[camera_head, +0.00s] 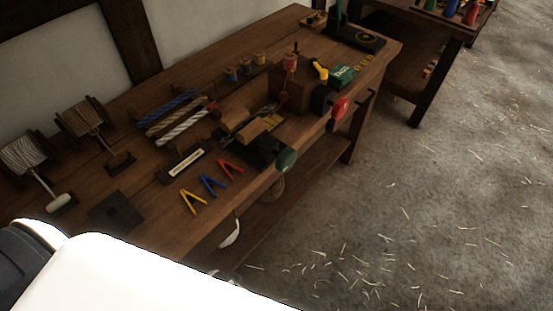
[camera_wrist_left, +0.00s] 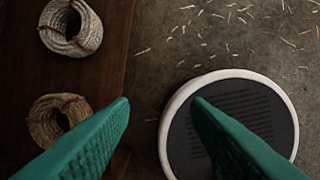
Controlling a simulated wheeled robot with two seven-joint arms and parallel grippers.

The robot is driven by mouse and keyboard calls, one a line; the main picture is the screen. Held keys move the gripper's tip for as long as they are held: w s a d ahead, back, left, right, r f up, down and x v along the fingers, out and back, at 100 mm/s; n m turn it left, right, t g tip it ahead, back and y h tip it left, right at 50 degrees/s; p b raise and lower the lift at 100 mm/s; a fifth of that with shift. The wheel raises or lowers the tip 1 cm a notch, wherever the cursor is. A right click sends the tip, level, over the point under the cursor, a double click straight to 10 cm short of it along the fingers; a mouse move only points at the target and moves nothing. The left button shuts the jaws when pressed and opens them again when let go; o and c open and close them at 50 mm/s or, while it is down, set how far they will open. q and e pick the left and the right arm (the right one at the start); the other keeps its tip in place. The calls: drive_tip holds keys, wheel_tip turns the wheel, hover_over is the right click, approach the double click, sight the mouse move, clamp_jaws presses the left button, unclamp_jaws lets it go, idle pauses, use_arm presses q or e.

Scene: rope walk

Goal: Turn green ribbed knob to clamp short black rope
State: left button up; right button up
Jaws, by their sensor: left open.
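A green round knob (camera_head: 287,160) sits on the front edge of the wooden bench, at the end of a dark clamp (camera_head: 259,151). Its ribs are too small to make out. I cannot clearly pick out a short black rope at the clamp. My left gripper (camera_wrist_left: 160,102) shows in the left wrist view as two green ribbed fingers, apart and empty. Below it are the floor and the bench's lower shelf, and the knob is not in that view. My right gripper is in neither view.
A red knob (camera_head: 340,108) sits further along the bench edge (camera_head: 215,228). Red, blue and yellow clips (camera_head: 193,201) lie left of the green knob. Rope coils (camera_wrist_left: 70,27) lie on the lower shelf. The straw-strewn floor (camera_head: 430,200) at right is open.

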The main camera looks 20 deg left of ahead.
use_arm(q)
drive_tip(key=w+r+t+b, duration=0.2)
drive_tip(key=w+r, duration=0.4)
drive_tip(key=r, duration=0.4)
drive_tip(key=m+t+h+b, duration=0.25)
drive_tip(key=t+h, duration=0.35)
drive_tip(key=t, duration=0.7)
approach(279, 163)
drive_tip(key=w, duration=0.1)
drive_tip(key=shift+n, duration=0.35)
drive_tip(key=p+x, duration=0.1)
drive_tip(key=x, duration=1.1)
drive_tip(key=shift+s+d+f, duration=0.1)
drive_tip(key=shift+c, duration=0.5)
